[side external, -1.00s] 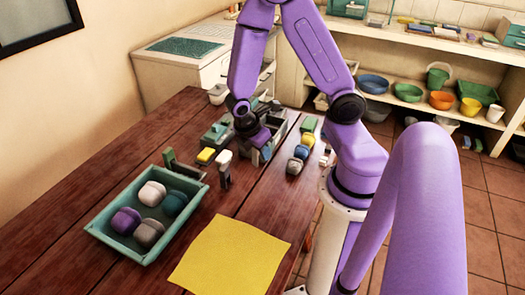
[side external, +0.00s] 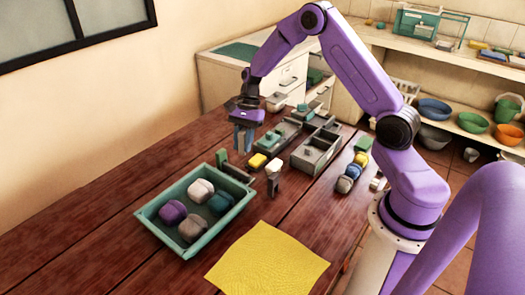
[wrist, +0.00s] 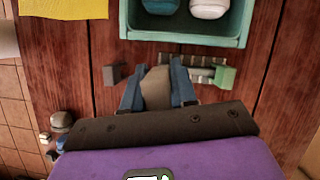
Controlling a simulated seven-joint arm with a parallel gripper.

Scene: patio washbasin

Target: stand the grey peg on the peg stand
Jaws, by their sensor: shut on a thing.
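My gripper (side external: 243,140) is above the table, behind the green tray and left of the grey boxes. In the wrist view its blue fingers (wrist: 156,92) are shut on a brownish-grey piece, which looks like the grey peg (wrist: 155,86). In the side view the fingers mostly hide the peg. Below it, a green upright piece (side external: 222,160) stands near the tray's back edge; in the wrist view it has a grey bar (wrist: 202,72). A dark post with a pale top (side external: 273,172) stands to its right. I cannot tell which of these is the peg stand.
The green tray (side external: 147,214) holds several rounded blocks. A yellow cloth (side external: 268,262) lies at the front. A yellow block (side external: 257,160), grey boxes (side external: 315,153) and a row of small blocks (side external: 348,178) stand nearby. The left table area is clear.

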